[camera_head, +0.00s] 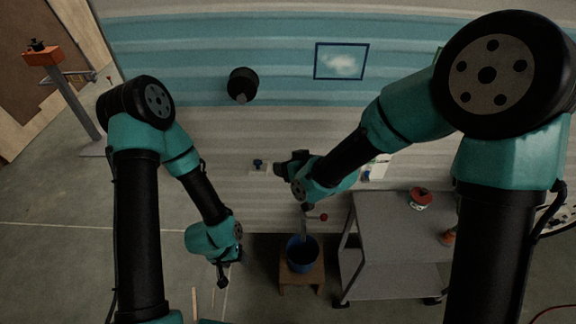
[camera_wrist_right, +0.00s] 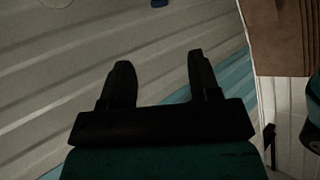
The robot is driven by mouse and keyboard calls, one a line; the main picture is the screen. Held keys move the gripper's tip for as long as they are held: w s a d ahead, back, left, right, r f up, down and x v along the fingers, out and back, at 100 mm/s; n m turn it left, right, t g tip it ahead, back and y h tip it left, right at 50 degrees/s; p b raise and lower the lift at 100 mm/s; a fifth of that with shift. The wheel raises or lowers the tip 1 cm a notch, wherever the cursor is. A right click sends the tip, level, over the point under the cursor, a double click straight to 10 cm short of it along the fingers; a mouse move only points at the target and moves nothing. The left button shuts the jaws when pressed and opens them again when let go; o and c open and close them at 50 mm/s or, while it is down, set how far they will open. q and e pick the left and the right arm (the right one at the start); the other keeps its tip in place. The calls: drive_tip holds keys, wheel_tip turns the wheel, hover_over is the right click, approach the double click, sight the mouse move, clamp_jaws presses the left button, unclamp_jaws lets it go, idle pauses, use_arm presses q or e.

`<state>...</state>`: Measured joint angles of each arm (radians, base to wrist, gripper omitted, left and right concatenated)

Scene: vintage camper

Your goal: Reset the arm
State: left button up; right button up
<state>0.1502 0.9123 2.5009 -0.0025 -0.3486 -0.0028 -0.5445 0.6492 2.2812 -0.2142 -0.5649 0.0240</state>
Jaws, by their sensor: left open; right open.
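My left arm hangs down at the left in the head view. Its gripper (camera_head: 223,281) points down over the floor and is small and dark; nothing shows in it. My right arm reaches from the right toward the camper wall (camera_head: 240,190). Its gripper (camera_head: 285,163) is near the wall, above and left of the grey cart. In the right wrist view the two black fingers (camera_wrist_right: 160,82) stand apart with nothing between them, facing the ribbed wall (camera_wrist_right: 60,80).
A grey cart (camera_head: 385,225) stands at the right, with a red-topped item (camera_head: 420,197) on it. A blue bucket (camera_head: 302,256) sits on a small wooden stool (camera_head: 288,285). A black lamp (camera_head: 243,83) and a framed picture (camera_head: 341,61) are on the wall. The left floor is mostly open.

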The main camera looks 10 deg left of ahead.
drive_tip(key=s+d+f+m+g+h, duration=0.25)
drive_tip(key=s+d+f+m, duration=0.2)
drive_tip(key=d+f, duration=0.75)
drive_tip(key=s+d+f+m+g+h, duration=0.25)
drive_tip(key=s+d+f+m, duration=0.2)
drive_tip(key=d+f, duration=0.75)
drive_tip(key=s+d+f+g, duration=0.1)
drive_tip(key=s+d+f, duration=0.3)
drive_tip(key=s, duration=0.5)
drive_tip(key=shift+d, duration=0.9)
